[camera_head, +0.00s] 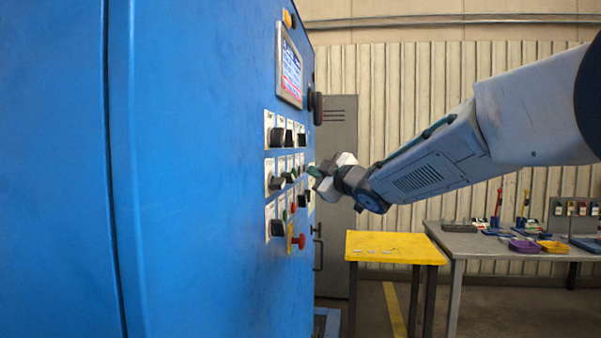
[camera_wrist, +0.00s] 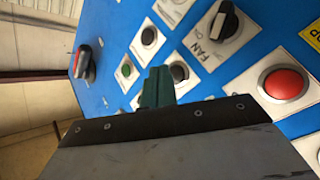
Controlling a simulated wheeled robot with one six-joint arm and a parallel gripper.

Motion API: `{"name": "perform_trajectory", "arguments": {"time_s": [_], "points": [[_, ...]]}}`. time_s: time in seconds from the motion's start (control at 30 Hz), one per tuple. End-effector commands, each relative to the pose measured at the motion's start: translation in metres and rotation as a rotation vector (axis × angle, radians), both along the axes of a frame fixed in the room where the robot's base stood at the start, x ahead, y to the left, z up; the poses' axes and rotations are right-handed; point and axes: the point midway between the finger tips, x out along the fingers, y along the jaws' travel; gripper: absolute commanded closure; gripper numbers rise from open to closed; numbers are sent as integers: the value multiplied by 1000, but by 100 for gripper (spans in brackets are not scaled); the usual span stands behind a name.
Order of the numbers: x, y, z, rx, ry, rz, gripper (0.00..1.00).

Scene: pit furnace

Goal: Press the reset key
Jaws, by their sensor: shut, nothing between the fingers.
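My gripper (camera_head: 314,171) is at the front of the blue control cabinet (camera_head: 190,170), its tips close to the panel's right-hand controls. In the wrist view its dark green fingers (camera_wrist: 157,88) are shut together and empty. They appear in front of a black round button (camera_wrist: 179,72) and beside a green button (camera_wrist: 126,70); contact with the panel cannot be told. I cannot tell which control is the reset key, as most labels are unreadable or hidden behind the gripper.
Near the fingers are a black knob (camera_wrist: 148,36), a FAN switch (camera_wrist: 222,25), a large red button (camera_wrist: 285,83) and a red-and-black rotary handle (camera_wrist: 82,62). A screen (camera_head: 290,72) sits above the controls. A yellow table (camera_head: 390,244) and a grey workbench (camera_head: 470,243) stand behind.

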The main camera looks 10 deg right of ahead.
Motion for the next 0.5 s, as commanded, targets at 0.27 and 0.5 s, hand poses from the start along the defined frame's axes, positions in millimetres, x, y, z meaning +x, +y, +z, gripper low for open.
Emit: {"name": "perform_trajectory", "arguments": {"time_s": [0.27,0.5], "points": [[1,2,0,0,1,1,100],[3,8,0,1,0,0,100]]}}
